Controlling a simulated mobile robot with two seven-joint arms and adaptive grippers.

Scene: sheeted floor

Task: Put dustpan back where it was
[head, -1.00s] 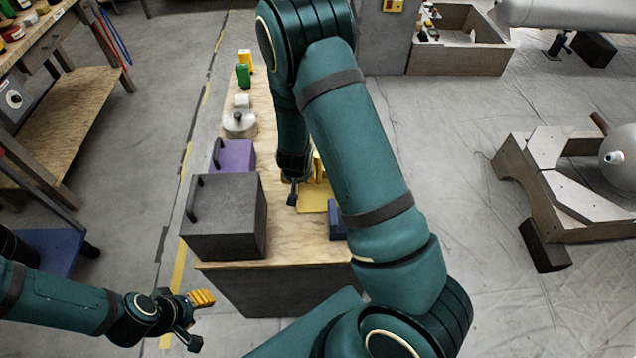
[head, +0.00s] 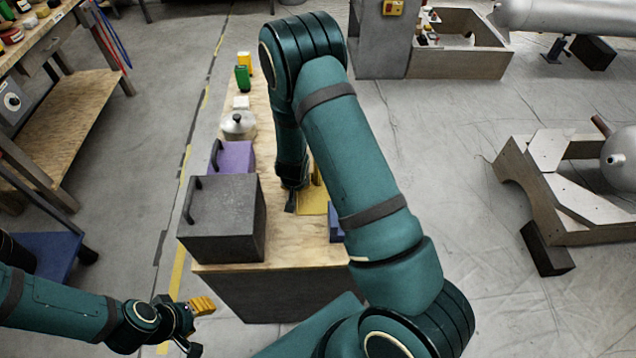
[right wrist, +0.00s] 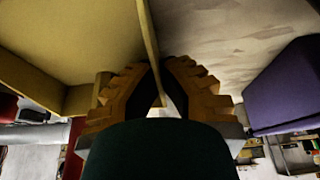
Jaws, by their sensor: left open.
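The yellow dustpan (head: 312,202) lies on the wooden bench top, partly hidden by my right arm. My right gripper (head: 290,203) is low beside it at its left, mostly hidden by the wrist. In the right wrist view, the orange fingers of my right gripper (right wrist: 160,85) stand on either side of a thin yellow edge, with a broad yellow surface of the dustpan (right wrist: 70,40) at the left. Whether the fingers press on that edge cannot be told. My left gripper (head: 194,325) is open and empty above the floor at the lower left, clear of the bench.
The bench (head: 240,278) carries a dark grey box (head: 228,222), a purple box (head: 236,157), a metal pot (head: 238,125), a green item (head: 242,78) and a blue item (head: 336,230). A workbench (head: 75,105) stands left. Open floor lies right of the bench.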

